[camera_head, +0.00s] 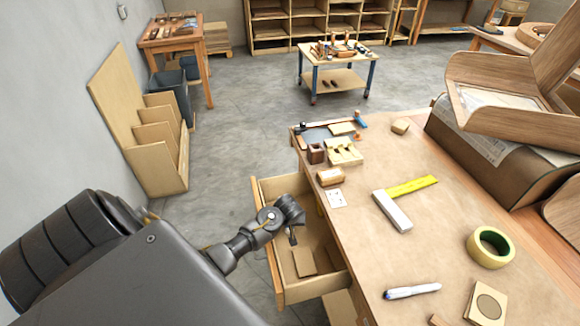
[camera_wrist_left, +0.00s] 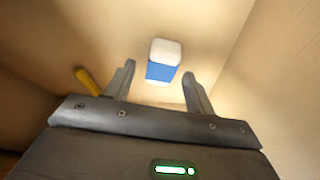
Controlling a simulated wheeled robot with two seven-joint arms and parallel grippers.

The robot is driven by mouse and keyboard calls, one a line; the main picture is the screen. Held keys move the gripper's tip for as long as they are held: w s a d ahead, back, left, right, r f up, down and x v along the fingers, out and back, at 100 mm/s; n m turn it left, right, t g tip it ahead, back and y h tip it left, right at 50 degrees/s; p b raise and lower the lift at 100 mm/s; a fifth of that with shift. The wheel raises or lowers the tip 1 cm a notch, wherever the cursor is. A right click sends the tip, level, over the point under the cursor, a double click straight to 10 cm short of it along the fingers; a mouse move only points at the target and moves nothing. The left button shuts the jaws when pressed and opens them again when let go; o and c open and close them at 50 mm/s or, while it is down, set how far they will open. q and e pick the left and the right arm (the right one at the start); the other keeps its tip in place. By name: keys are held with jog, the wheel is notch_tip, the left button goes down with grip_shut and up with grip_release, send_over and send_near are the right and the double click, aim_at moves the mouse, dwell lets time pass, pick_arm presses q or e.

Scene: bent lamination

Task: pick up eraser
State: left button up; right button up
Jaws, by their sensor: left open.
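The eraser (camera_wrist_left: 163,62) is white with a blue sleeve. It lies on the drawer floor in the left wrist view, ahead of and between the fingertips. My left gripper (camera_wrist_left: 160,85) is open and empty, with a finger to each side of the eraser's line and not touching it. In the head view my left gripper (camera_head: 293,235) reaches down into the open drawer (camera_head: 265,243) at the workbench's left side. The eraser is hidden in the head view. My right gripper is in neither view.
A yellow-handled tool (camera_wrist_left: 87,81) lies left of the left finger in the drawer. The drawer walls stand close around the gripper. On the workbench (camera_head: 365,245) are a square (camera_head: 404,202), a tape roll (camera_head: 490,247) and a marker (camera_head: 411,292).

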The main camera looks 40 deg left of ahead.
pick_arm(q)
jog(key=c, duration=1.1)
jog(key=shift+o, duration=0.2)
notch_tip(320, 180, up, 10)
jog(key=o, duration=0.4)
jog(key=c, duration=0.3)
